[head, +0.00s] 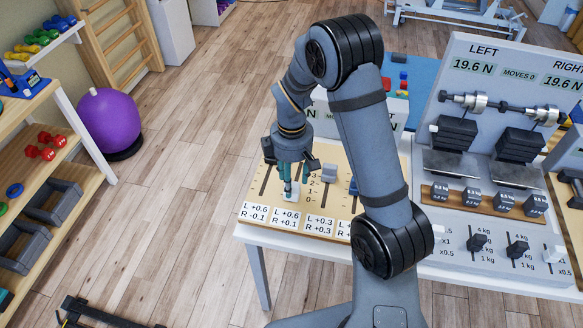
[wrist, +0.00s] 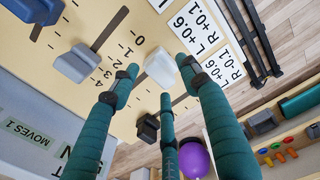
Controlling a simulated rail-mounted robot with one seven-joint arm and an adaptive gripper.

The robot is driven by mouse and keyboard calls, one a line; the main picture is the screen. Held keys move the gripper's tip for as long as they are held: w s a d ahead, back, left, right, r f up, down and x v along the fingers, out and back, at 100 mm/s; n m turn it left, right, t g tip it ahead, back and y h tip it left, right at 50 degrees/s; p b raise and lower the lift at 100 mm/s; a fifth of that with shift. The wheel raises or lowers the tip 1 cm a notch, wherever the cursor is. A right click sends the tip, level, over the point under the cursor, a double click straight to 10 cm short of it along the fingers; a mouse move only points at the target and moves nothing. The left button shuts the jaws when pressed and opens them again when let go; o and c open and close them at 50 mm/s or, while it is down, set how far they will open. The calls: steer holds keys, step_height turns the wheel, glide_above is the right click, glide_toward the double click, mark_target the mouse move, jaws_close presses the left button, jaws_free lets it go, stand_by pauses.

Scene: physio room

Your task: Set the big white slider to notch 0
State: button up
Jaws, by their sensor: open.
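The big white slider (head: 290,195) is at the front end of its slot on the cream board (head: 257,216), just behind the L +0.6, R -0.1 card row. In the wrist view the white slider (wrist: 160,68) looks about level with the 0 of the scale printed beside it; part of its slot is hidden by my fingers. My gripper (head: 291,184) points down over the slider. In the wrist view my gripper (wrist: 160,78) is open, its fingertips spread around the knob; I cannot tell whether any touches it.
A grey slider (head: 329,172) stands on the right, and a dark slider (wrist: 148,129) shows on the other side. A grey panel reading MOVES 1 (wrist: 28,132) backs the board. The weight machine (head: 480,150) stands right. A purple ball (head: 108,120) and shelves are left.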

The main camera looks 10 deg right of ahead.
step_height(320, 180, up, 11)
stand_by(0.3)
stand_by(0.4)
steer(key=f, duration=1.1)
steer(key=shift+w+d+f, duration=0.25)
steer(key=shift+d+f, duration=0.05)
steer(key=shift+f, duration=0.1)
steer(key=shift+w+p, duration=0.4)
steer(key=shift+w, duration=0.15)
steer(key=shift+d, duration=0.1)
